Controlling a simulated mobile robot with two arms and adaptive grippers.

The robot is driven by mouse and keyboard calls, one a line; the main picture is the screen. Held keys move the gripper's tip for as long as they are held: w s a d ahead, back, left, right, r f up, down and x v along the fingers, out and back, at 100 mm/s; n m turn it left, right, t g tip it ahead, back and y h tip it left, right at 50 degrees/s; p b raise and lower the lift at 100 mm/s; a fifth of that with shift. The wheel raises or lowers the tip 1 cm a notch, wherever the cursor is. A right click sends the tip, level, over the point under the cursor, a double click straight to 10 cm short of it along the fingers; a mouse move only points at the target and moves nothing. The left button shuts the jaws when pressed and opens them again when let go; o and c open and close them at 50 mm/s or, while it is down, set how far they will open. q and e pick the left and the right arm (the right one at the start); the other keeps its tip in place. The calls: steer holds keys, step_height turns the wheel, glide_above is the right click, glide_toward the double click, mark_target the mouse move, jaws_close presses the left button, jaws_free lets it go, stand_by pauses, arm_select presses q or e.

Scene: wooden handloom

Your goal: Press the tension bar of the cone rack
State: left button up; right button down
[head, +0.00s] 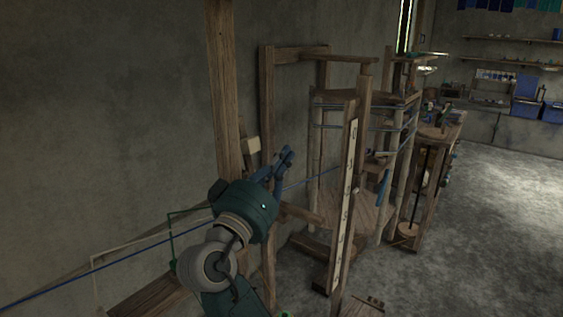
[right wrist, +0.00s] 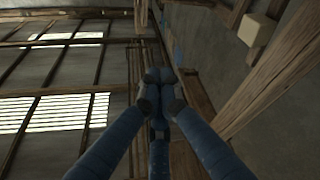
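My right gripper (head: 286,156) is raised in front of the wooden frame, near its left upright. In the right wrist view its blue fingers (right wrist: 158,82) come together at the tips, with nothing seen between them. A small cream block (head: 252,145) sits by the wooden posts just left of the fingers; it also shows at the upper right of the right wrist view (right wrist: 257,30). I cannot pick out the cone rack's tension bar with certainty, nor any contact with it. My left gripper is not in view.
A thick wooden post (head: 225,80) stands left of the frame (head: 268,110). A thin blue line (head: 110,262) runs from lower left behind my arm. The wooden loom (head: 345,190) stands right of the gripper. The grey floor (head: 500,210) at right is open.

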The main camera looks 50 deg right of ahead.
steer(key=shift+a, duration=0.1)
steer(key=v, duration=1.2)
stand_by(0.5)
